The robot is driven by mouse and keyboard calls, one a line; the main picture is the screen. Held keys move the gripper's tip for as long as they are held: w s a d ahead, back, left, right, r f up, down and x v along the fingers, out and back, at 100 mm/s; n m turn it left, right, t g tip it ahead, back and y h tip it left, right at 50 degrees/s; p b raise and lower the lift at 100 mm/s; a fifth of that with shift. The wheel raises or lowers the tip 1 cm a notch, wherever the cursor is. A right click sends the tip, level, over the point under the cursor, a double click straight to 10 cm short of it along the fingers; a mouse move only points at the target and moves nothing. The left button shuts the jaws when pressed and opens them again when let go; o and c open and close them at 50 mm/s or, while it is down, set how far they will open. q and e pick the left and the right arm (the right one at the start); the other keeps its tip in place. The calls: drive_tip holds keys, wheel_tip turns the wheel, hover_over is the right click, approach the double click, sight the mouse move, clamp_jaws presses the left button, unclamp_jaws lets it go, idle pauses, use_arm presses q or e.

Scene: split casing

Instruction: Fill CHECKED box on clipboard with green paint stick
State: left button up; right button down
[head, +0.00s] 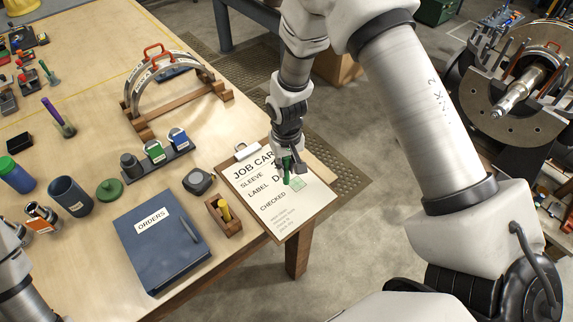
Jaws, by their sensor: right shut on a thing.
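The clipboard (249,210) lies at the table's right edge, holding a white job card with the words SLEEVE, LABEL and CHECKED. My right gripper (287,165) is above the card's right part, shut on a green paint stick (287,178) that points down at the card. A light green patch (297,184) shows on the card right by the stick's lower end. Whether the tip touches the paper I cannot tell. The gripper hides part of the card's upper right. My left arm shows at the lower left edge; its gripper is out of view.
A blue ORDERS binder (157,262), a wooden holder with a yellow stick (223,222) and a tape measure (199,181) lie left of the clipboard. A small rack of bottles (156,160) and an arched casing half (168,82) stand behind. The floor is right of the table.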

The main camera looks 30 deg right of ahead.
sight(288, 158)
drive_tip(key=r, duration=0.1)
drive_tip(key=p, duration=0.1)
drive_tip(key=r, duration=0.1)
drive_tip(key=shift+d+r+p, duration=0.25)
drive_tip(key=shift+r+p, duration=0.1)
drive_tip(key=shift+p, duration=0.05)
drive_tip(key=shift+r, duration=0.3)
drive_tip(key=shift+a+r, duration=0.1)
drive_tip(key=shift+r, duration=0.9)
